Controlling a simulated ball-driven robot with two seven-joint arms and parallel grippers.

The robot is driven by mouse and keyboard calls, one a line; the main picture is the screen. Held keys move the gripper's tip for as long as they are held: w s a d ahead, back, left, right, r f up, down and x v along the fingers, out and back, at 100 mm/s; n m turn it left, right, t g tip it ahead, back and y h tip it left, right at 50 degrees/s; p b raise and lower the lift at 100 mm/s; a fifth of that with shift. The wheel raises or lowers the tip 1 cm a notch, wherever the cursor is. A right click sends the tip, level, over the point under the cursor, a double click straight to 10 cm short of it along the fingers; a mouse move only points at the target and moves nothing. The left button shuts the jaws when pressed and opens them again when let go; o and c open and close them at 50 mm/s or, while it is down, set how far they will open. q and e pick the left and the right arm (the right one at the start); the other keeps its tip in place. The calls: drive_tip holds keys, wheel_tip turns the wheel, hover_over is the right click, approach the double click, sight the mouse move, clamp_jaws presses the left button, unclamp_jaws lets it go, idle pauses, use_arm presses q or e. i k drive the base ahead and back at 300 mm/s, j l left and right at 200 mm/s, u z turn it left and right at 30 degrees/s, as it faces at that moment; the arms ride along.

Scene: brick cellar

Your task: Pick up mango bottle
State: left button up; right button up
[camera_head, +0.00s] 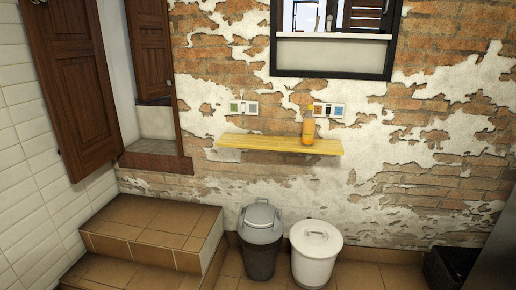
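An orange-yellow bottle (308,130), which I take to be the mango bottle, stands upright on a narrow wooden wall shelf (250,142). It is right of the shelf's middle, against the brick wall. Its label is too small to read. Neither my left nor my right gripper shows in the head view.
Below the shelf stand a grey lidded bin (261,240) and a white lidded bin (315,253). Tiled steps (150,230) rise at the left, by an open brown shutter (75,85). A black box (447,267) sits at the lower right. A window (333,50) is above.

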sight(309, 118)
drive_tip(key=i+j+z, duration=0.15)
drive_tip(key=i+z, duration=0.3)
drive_tip(key=i, duration=0.15)
drive_tip(key=i+j+z, duration=0.35)
drive_tip(key=i+z, duration=0.15)
drive_tip(key=i+j+z, duration=0.45)
drive_tip(key=i+j, duration=0.1)
